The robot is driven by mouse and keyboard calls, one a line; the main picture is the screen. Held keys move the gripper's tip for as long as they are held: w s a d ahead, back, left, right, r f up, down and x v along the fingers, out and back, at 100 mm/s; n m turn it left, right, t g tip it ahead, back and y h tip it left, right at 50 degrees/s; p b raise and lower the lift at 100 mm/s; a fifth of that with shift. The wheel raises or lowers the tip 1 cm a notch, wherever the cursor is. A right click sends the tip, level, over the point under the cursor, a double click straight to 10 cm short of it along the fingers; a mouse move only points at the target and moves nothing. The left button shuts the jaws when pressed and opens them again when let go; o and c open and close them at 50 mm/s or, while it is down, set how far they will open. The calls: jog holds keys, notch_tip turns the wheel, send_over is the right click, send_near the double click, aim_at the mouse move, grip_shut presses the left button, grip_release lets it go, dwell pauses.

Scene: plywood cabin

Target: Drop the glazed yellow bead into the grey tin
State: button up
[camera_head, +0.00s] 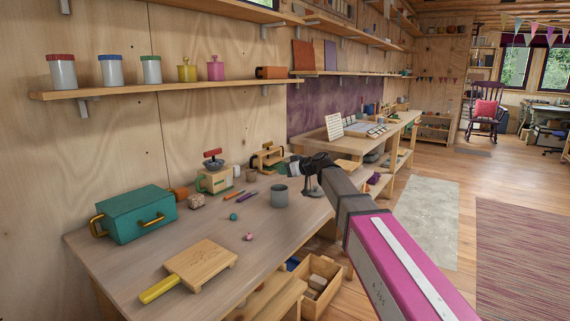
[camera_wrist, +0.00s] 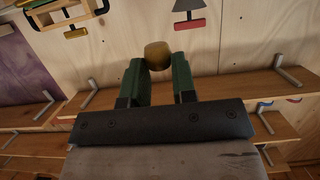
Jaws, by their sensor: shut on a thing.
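The glazed yellow bead (camera_wrist: 157,54) is pinched between the two green fingers of my gripper (camera_wrist: 158,64) in the wrist view. In the head view my gripper (camera_head: 293,166) is at the end of my arm, above the far right part of the workbench; I cannot make out the bead there. The grey tin (camera_head: 279,197) stands upright on the workbench, below my gripper in the picture and a little to its left. The inside of the tin is hardly visible.
The workbench (camera_head: 150,262) also holds a teal box (camera_head: 136,214), a wooden board (camera_head: 201,264), a grinder-like device (camera_head: 214,178), a blue bead (camera_head: 233,217) and a pink bead (camera_head: 249,237). Shelves (camera_head: 170,88) run along the wall.

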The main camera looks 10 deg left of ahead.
jog(key=shift+f, duration=0.35)
jog(key=o, duration=1)
jog(key=shift+d, duration=0.1)
jog(key=v, duration=1)
jog(key=shift+s+d+r, duration=0.2)
jog(key=shift+d, duration=0.05)
jog(key=shift+d, duration=0.1)
